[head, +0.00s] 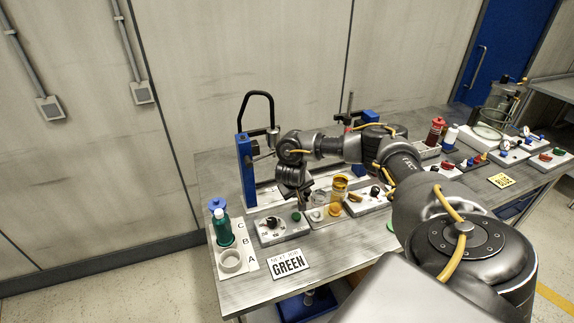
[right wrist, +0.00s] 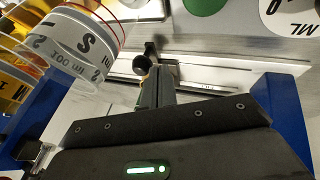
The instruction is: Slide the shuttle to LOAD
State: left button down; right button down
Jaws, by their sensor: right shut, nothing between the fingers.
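In the right wrist view a black knob (right wrist: 141,64) stands by a pale metal rail (right wrist: 200,72); I take it for the shuttle's handle. My right gripper (right wrist: 155,85) is shut and empty, its fingertips close to the knob; I cannot tell whether they touch. In the head view my right gripper (head: 303,196) is low over the bench, between the blue post and an amber jar. My arm hides much of the rail there. No LOAD mark is readable. My left gripper is not in view.
A clear jar (right wrist: 75,45) with volume marks is close left of my fingers. A blue post (head: 245,172), dial box (head: 283,228), amber jar (head: 338,188) and green bottle (head: 222,229) stand around my gripper. A GREEN sign (head: 288,263) lies in front.

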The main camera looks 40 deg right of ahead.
jog(key=w+a+p+v, duration=0.1)
jog(key=a+p+v, duration=0.1)
jog(key=p+v, duration=0.6)
jog(key=shift+v, duration=1.85)
jog(key=shift+a, duration=0.1)
